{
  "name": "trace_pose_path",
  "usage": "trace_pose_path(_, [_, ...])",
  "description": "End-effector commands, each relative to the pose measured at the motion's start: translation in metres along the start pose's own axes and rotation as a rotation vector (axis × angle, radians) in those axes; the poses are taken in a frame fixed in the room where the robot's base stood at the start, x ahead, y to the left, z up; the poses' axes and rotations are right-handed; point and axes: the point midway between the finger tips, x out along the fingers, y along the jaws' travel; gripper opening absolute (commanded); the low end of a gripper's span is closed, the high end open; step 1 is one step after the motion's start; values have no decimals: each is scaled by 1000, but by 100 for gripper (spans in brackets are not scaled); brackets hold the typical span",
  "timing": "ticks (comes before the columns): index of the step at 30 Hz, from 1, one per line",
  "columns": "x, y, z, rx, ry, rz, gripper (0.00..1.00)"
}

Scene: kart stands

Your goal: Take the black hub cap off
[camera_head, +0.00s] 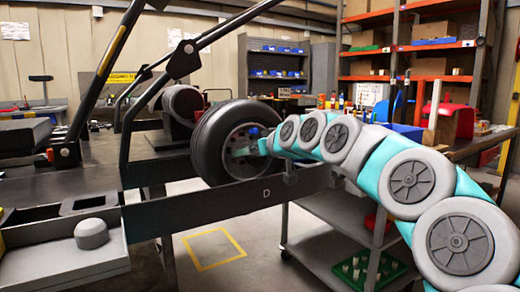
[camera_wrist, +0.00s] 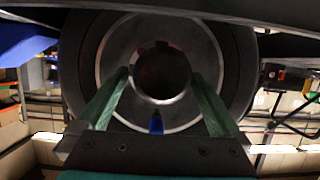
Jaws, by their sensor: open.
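The black-tyred wheel (camera_head: 207,150) stands upright on the kart stand, its hub face towards my arm. In the wrist view the wheel (camera_wrist: 240,65) fills the middle, with a grey ring around a dark round centre (camera_wrist: 160,72). I cannot tell whether this centre is the black hub cap or an opening. My gripper (camera_wrist: 160,80) is open, its two green fingers reaching to either side of the dark centre. Whether they touch it is unclear. In the head view my gripper (camera_head: 243,150) is at the hub and partly hides it.
A grey rounded cap (camera_head: 91,235) sits on the tray at left. A blue piece (camera_wrist: 156,122) shows below the dark centre. The dark kart rail (camera_head: 215,199) runs below the wheel. A grey cart (camera_head: 345,215) stands under my arm. Shelves (camera_head: 435,46) stand behind.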

Motion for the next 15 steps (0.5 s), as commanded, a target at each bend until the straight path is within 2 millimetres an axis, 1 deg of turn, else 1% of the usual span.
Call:
trace_pose_path(1, [5,0,0,0,-1,0,100])
trace_pose_path(4, [10,-1,0,-1,0,0,100])
trace_pose_path(11, [11,-1,0,-1,0,0,100])
trace_pose_path(12, [11,0,0,-1,0,0,98])
trace_pose_path(15, [11,0,0,-1,0,0,86])
